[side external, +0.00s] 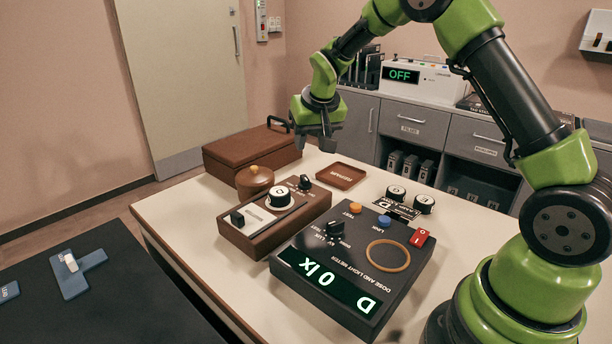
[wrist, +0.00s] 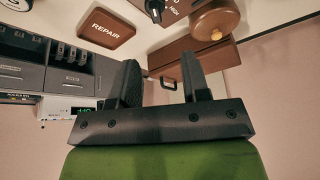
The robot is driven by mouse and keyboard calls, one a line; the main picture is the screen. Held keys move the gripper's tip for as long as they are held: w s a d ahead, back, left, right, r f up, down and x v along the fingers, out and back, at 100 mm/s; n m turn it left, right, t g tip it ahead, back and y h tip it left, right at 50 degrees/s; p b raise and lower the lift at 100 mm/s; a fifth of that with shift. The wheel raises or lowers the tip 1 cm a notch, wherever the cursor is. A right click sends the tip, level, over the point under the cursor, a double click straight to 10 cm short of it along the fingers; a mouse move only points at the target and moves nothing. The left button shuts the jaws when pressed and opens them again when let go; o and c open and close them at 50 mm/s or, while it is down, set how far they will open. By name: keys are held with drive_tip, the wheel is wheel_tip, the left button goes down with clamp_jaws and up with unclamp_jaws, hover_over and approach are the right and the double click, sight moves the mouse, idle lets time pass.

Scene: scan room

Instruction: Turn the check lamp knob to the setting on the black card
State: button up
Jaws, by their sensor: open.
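A brown wooden box (side external: 250,232) with a black pointer knob (side external: 305,183) at its far end stands mid-table; it looks like the check lamp. In the wrist view the black knob (wrist: 155,9) is at the top edge with "HIGH" beside it; its exact setting is unclear. My gripper (side external: 320,146) is open and empty, above the table's back edge, behind and above the knob. Its fingers also show in the wrist view (wrist: 160,75).
A black dose and light meter (side external: 345,275) reads "D 0 lx" beside the box. A white-topped cap (side external: 278,196) sits on the box. A round wooden pot (side external: 254,180), brown case (side external: 245,149) and "REPAIR" tray (side external: 341,175) stand close around.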

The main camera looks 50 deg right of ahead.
sight(305, 178)
drive_tip(key=x, duration=1.2)
drive_tip(key=shift+d+f, duration=0.3)
drive_tip(key=shift+d, duration=0.15)
clamp_jaws()
